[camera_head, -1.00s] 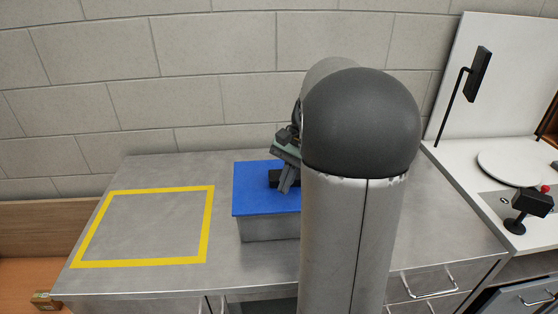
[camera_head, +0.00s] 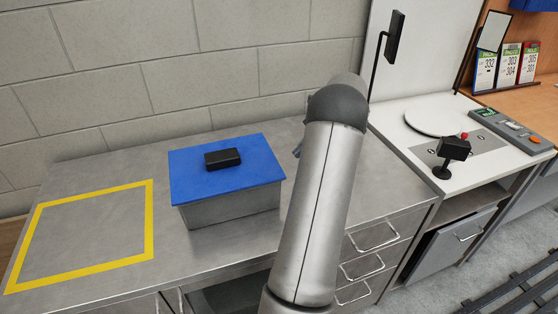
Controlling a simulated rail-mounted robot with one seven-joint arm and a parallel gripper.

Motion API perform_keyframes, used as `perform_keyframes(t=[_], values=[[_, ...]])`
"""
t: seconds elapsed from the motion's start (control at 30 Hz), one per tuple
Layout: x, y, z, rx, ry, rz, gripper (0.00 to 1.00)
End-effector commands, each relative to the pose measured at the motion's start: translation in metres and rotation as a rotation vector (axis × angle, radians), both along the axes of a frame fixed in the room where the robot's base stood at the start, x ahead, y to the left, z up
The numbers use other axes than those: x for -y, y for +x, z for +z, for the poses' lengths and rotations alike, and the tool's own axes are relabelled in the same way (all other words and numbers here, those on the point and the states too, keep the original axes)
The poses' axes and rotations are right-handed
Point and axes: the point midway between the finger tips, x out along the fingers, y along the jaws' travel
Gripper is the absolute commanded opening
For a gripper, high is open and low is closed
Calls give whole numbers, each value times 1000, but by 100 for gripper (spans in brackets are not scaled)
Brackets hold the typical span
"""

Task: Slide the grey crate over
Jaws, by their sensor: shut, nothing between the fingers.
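The grey crate (camera_head: 232,208) stands on the metal table, with a blue lid (camera_head: 246,173) on top. A black block (camera_head: 222,158) lies on the lid. A yellow square outline (camera_head: 150,222) is marked on the table to the left of the crate, and the crate stands outside it. My gripper (camera_head: 298,151) is to the right of the crate, mostly hidden behind my arm. Only a small part of it shows, apart from the black block. It appears shut and empty.
The metal table (camera_head: 100,179) is clear between the crate and the outline. A brick wall runs behind it. To the right, a white counter holds a round white plate (camera_head: 434,116) and a black device with a red knob (camera_head: 453,150). Drawers (camera_head: 372,233) are below the table's right part.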

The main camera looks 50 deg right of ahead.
Motion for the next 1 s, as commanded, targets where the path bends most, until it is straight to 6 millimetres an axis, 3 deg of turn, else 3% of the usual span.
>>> perform_keyframes(t=[0.2, 0.4, 1.0], values=[[-29, 18, -28, -1, 1, 3, 0], [-51, 32, -26, 0, -2, 1, 0], [-66, 43, -28, 1, -2, 4, 0]])
